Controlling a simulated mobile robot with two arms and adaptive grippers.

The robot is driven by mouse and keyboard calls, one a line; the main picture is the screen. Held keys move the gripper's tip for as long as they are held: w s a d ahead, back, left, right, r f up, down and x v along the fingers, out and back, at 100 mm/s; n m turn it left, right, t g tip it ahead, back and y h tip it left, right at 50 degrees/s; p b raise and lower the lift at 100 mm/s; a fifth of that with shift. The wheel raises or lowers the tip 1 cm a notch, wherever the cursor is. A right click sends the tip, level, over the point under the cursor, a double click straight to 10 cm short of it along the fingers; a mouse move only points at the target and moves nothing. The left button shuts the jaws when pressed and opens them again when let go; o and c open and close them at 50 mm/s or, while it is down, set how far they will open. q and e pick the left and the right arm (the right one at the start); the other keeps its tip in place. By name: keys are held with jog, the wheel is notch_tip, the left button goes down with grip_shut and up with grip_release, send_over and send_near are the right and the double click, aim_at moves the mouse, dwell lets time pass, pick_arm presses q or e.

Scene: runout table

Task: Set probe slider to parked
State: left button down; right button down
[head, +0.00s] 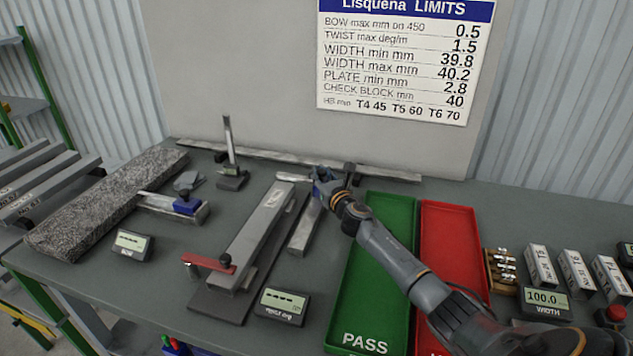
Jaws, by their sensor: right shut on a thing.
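A blue slider block (187,205) sits on a short metal rail (158,201) beside the granite slab; I take it for the probe slider, near the rail's right end. My right gripper (321,184) is beyond the clamp fixture, at the far end of a plain grey bar (304,228). It is shut, seemingly on this bar; the wrist hides the contact. It is well to the right of the blue block. My left gripper is out of view. No parked mark is readable.
A granite slab (95,205) lies at left. A fixture with a red clamp (209,262) holds a labelled bar (266,212). Small displays (131,244) (281,305) stand in front. A green tray (372,285) and red tray (449,235) lie at right, partly under my right arm.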

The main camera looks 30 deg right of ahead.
jog(key=shift+w+d+f, duration=0.15)
jog(key=shift+w+d, duration=0.2)
jog(key=shift+d, duration=0.25)
jog(key=shift+w+d+f, duration=0.1)
jog(key=shift+w+d, duration=0.2)
jog(key=shift+d, duration=0.25)
jog(key=shift+s+a+r, duration=0.1)
jog(key=shift+a+r, duration=0.1)
jog(key=c, duration=1.3)
grip_release()
jog(key=shift+o, duration=1.2)
jog(key=shift+s+d, duration=0.2)
jog(key=shift+d, duration=0.1)
jog(key=shift+a, duration=0.15)
jog(key=shift+a, duration=0.1)
jog(key=shift+s+a, duration=0.1)
jog(key=s, duration=0.3)
jog(key=s+a, duration=0.1)
jog(key=s, duration=0.7)
jog(key=shift+s+a, duration=0.25)
jog(key=shift+a, duration=0.15)
